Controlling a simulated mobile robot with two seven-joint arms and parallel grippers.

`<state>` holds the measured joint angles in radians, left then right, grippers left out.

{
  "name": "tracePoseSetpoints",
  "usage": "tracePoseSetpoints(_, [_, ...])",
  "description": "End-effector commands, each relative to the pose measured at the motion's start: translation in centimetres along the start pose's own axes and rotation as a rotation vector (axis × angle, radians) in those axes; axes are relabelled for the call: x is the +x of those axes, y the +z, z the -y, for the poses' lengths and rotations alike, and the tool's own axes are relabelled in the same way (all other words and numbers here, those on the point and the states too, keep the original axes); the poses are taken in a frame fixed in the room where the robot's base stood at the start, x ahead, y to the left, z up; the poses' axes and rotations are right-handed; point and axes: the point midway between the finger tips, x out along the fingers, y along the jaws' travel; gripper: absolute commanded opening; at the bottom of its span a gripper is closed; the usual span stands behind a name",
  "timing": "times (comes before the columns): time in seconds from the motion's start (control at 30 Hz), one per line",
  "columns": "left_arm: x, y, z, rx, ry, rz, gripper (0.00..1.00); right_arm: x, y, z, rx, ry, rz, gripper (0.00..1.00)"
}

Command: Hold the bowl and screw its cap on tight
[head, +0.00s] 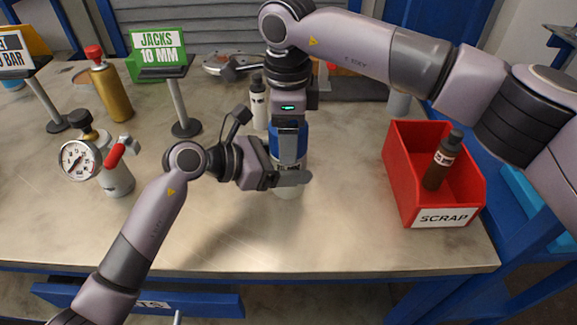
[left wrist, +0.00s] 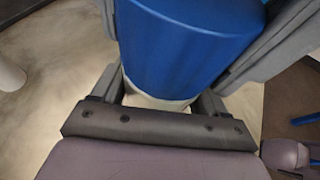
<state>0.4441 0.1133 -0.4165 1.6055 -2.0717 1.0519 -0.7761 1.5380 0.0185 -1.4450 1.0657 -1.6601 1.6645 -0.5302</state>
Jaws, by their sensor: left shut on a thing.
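The bowl (head: 287,190) is upright over the middle of the bench, a vessel with a blue upper part (head: 289,145) and a pale lower end. My left gripper (head: 288,178) reaches in from the left and is shut around it. In the left wrist view the blue part (left wrist: 190,40) fills the space between the fingers, with a pale rim (left wrist: 160,102) below it. My right gripper (head: 288,122) points straight down at the top of the vessel. The cap is not clearly seen behind that gripper, and I cannot tell whether its jaws are open or shut.
A red SCRAP bin (head: 395,170) holding a brown bottle (head: 443,162) stands at right. A pressure-gauge canister (head: 116,172) and a gold bottle (head: 112,92) stand at left. A white bottle (head: 259,108) is close behind the vessel. The bench front (head: 330,240) is clear.

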Motion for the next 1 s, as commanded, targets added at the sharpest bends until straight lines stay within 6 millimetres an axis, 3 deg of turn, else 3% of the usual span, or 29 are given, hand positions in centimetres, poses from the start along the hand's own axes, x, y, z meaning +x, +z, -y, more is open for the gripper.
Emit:
tracePoseSetpoints(0.03, [0.02, -0.02, 0.04, 0.000, -0.001, 0.000, 0.00, -0.02, -0.01, 0.03, 0.001, -0.001, 0.000, 0.48])
tracePoseSetpoints(0.07, [0.02, -0.02, 0.04, 0.000, -0.001, 0.000, 0.00, -0.02, -0.01, 0.03, 0.001, -0.001, 0.000, 0.38])
tracePoseSetpoints(0.1, [0.02, -0.02, 0.04, 0.000, -0.001, 0.000, 0.00, -0.02, -0.01, 0.03, 0.001, -0.001, 0.000, 0.36])
tracePoseSetpoints(0.47, [0.02, -0.01, 0.05, 0.001, -0.001, -0.001, 0.00, -0.05, -0.01, 0.06, 0.124, -0.002, 0.001, 0.36])
tracePoseSetpoints(0.5, [0.02, -0.01, 0.05, 0.001, -0.001, -0.001, 0.00, -0.06, -0.02, 0.06, 0.124, -0.002, 0.001, 0.76])
tracePoseSetpoints(0.57, [0.02, -0.01, 0.05, 0.001, -0.001, -0.001, 0.00, -0.06, -0.02, 0.06, 0.123, -0.002, 0.001, 0.95])
tracePoseSetpoints(1.0, [0.01, -0.01, 0.04, 0.000, -0.001, -0.001, 0.00, -0.94, 0.00, 0.06, 0.122, -0.002, 0.000, 0.98])
